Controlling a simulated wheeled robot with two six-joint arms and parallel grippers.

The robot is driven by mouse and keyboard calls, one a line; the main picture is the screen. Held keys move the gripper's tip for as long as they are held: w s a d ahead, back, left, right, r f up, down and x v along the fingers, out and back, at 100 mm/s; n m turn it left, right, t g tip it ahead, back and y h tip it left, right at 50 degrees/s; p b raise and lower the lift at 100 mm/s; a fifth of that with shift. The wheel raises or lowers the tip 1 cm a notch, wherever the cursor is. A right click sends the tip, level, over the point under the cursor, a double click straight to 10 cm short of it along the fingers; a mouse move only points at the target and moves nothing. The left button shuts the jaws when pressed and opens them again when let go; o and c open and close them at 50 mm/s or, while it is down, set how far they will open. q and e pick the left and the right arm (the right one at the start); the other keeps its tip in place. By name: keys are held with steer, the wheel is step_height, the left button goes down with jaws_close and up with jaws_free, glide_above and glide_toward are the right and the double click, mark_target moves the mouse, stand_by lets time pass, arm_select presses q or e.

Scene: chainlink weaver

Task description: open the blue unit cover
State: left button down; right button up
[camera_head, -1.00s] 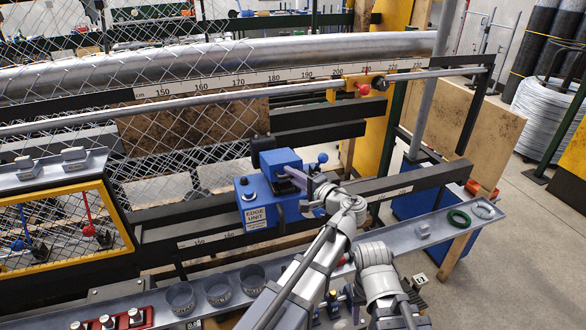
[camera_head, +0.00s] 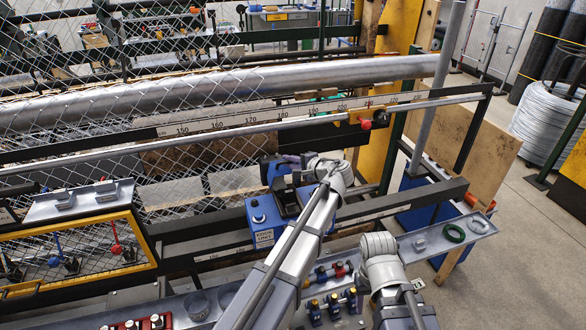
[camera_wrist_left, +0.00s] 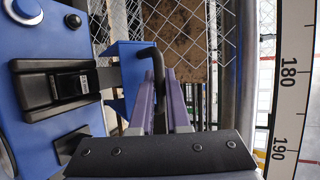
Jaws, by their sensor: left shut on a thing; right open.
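The blue edge unit (camera_head: 263,218) sits on the dark rail in the head view. Its blue cover (camera_head: 266,171) stands raised at the back, with dark parts (camera_head: 288,203) of the unit uncovered in front of it. My left gripper (camera_head: 293,161) is at the raised cover. In the left wrist view its purple fingers (camera_wrist_left: 160,100) are shut on a black bent handle (camera_wrist_left: 150,56), beside a blue panel of the cover (camera_wrist_left: 122,75). The unit's blue top (camera_wrist_left: 35,60) with a black latch shows at the left there. My right arm shows at the lower right, but its fingertips do not show.
A measuring rail (camera_head: 235,122) and a long steel pipe (camera_head: 220,84) run behind the unit, with chain-link mesh at the left. Wire coils (camera_head: 548,122) stand at the right.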

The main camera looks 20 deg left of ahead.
arm_select(q)
steer(key=w+a, duration=0.1)
steer(key=w+r, duration=0.1)
steer(key=shift+w+a+r+p, duration=0.1)
steer(key=shift+w+a+p, duration=0.25)
steer(key=shift+w+a, duration=0.05)
steer(key=shift+w+a+r, duration=0.15)
steer(key=shift+w+a, duration=0.5)
steer(key=shift+w, duration=0.3)
steer(key=c, duration=0.9)
jaws_free()
steer(key=shift+s, duration=0.1)
